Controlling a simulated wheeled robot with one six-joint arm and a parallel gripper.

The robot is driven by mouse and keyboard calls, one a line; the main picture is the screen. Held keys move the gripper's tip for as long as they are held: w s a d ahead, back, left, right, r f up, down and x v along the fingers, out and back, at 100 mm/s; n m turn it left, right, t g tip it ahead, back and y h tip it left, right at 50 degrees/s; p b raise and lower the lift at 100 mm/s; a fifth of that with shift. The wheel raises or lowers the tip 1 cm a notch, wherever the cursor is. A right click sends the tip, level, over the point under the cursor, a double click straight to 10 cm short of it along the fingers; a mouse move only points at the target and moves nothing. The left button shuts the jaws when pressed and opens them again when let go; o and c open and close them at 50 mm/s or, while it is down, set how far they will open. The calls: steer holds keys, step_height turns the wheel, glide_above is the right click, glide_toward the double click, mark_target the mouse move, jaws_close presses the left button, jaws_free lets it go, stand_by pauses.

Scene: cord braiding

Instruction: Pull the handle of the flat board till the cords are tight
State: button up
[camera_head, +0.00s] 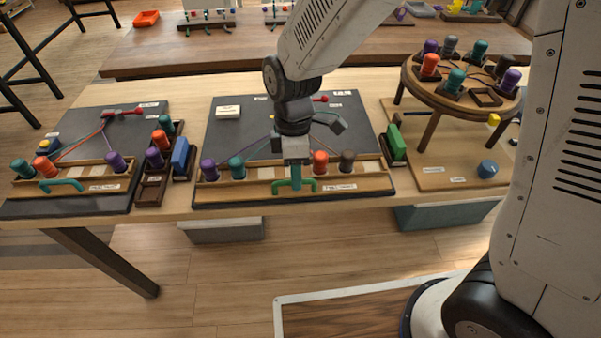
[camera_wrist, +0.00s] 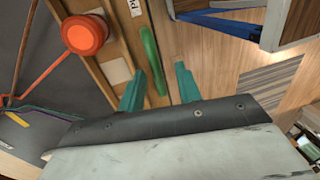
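The flat dark board (camera_head: 225,140) lies mid-table, with a wooden strip of bobbins along its front edge. My gripper (camera_head: 295,184) points down at the handle. In the wrist view its teal fingers (camera_wrist: 160,84) stand apart, either side of the handle, with visible gaps.
A similar board (camera_head: 75,205) with its own teal handle (camera_head: 62,185) lies left. Small trays with a blue block (camera_head: 180,155) and a green block (camera_head: 396,142) flank the middle board. A round wooden stand (camera_head: 440,95) with bobbins is at right. Space before the table's edge is free.

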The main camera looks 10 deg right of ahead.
step_height(320, 180, up, 7)
steer(key=w, duration=0.1)
steer(key=shift+f, duration=0.15)
steer(key=shift+w, duration=0.1)
stand_by(0.3)
steer(key=s+d+r+m+t, duration=0.1)
steer(key=s+d+r+m, duration=0.5)
steer(key=d, duration=0.5)
steer(key=s+d+r+m+t, duration=0.2)
steer(key=s+d+r+m, duration=0.5)
steer(key=s+d+m, duration=0.3)
steer(key=shift+s+d+r+m+t, duration=0.2)
steer(key=shift+d+m+t, duration=0.1)
steer(key=shift+d+m, duration=0.45)
